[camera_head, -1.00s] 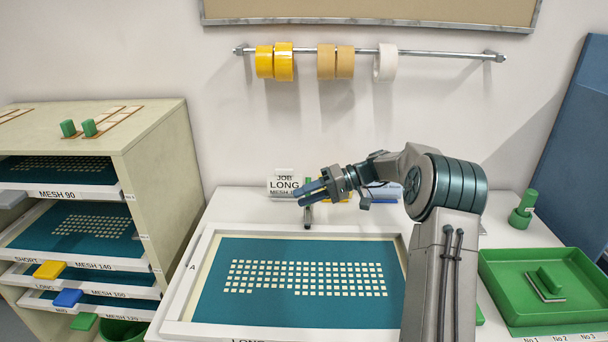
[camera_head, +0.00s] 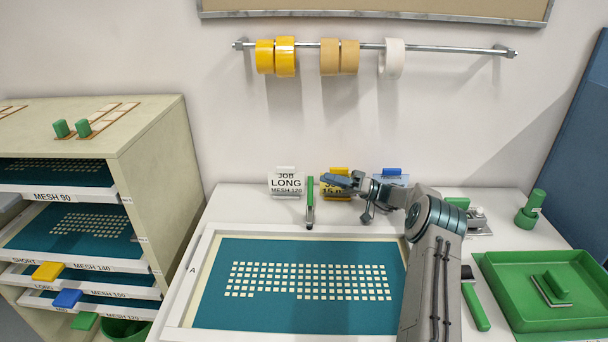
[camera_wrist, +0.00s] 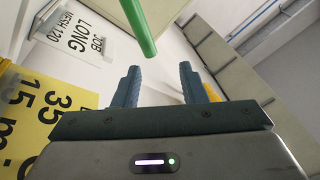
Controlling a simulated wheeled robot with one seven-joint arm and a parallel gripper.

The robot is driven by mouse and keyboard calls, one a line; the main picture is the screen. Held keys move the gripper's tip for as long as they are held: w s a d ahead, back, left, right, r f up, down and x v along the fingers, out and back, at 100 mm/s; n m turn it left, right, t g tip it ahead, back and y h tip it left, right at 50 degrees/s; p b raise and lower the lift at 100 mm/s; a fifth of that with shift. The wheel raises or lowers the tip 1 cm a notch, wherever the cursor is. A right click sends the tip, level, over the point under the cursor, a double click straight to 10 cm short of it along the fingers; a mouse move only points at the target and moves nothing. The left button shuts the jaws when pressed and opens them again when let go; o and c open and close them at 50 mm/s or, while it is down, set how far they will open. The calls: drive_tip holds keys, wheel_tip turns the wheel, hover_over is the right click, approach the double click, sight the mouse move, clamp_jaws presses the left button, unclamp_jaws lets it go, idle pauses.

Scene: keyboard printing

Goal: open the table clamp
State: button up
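The table clamp (camera_head: 310,213) stands at the back edge of the white screen frame, with its green handle (camera_head: 310,190) pointing upright. The green handle (camera_wrist: 138,25) also shows in the wrist view, beyond the fingertips and left of centre. My gripper (camera_head: 328,179) is just right of the handle, in front of a yellow card. In the wrist view my gripper (camera_wrist: 160,76) has its two dark fingers apart with nothing between them. The handle is apart from the fingers. The screen frame (camera_head: 210,233) holds a teal mesh with a keyboard pattern.
A white job card (camera_head: 286,184) stands left of the clamp, and a yellow card (camera_head: 333,192) stands close behind my gripper. A green tray (camera_head: 500,290) and a green stamp-like object (camera_head: 531,207) are at the right. A mesh rack (camera_head: 150,150) stands left.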

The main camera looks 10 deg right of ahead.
drive_tip(key=p, duration=0.3)
hover_over(310, 201)
drive_tip(key=w+a, duration=0.1)
drive_tip(key=w, duration=0.3)
drive_tip(key=shift+w+r, duration=0.15)
drive_tip(key=shift+r, duration=0.05)
clamp_jaws()
drive_tip(key=shift+f+b, duration=0.1)
drive_tip(key=shift+b, duration=0.25)
